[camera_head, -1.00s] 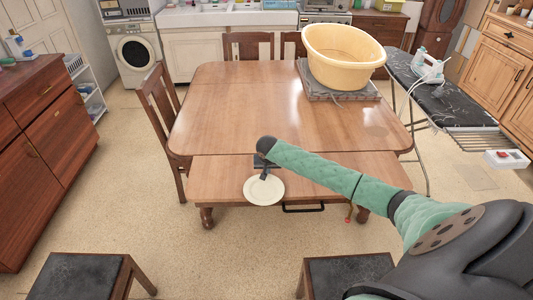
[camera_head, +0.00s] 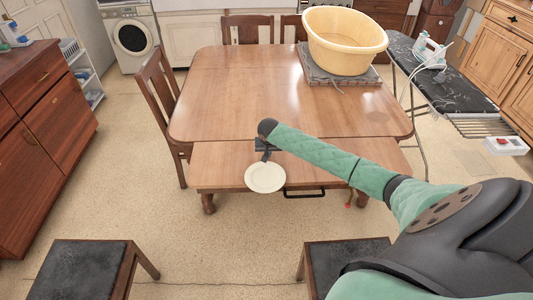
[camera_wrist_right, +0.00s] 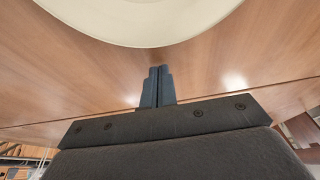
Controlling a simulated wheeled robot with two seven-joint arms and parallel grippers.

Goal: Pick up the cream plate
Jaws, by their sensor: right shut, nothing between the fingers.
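The cream plate (camera_head: 265,179) is round and pale. In the head view it is at the front edge of the wooden table, and its near rim reaches that edge. My right gripper (camera_head: 266,157) is just behind the plate's far rim, its fingers pointing down. In the right wrist view the two dark fingers (camera_wrist_right: 157,86) are pressed together with nothing between them. The plate (camera_wrist_right: 145,28) fills the top of that view, beyond the fingertips and apart from them in the picture. My left gripper is not in view.
The wooden table (camera_head: 235,95) is mostly clear. A large yellow tub (camera_head: 345,45) stands on a grey item at its back right. An ironing board (camera_head: 440,80) is at the right. Chairs and dark-topped stools (camera_head: 80,270) stand around the table.

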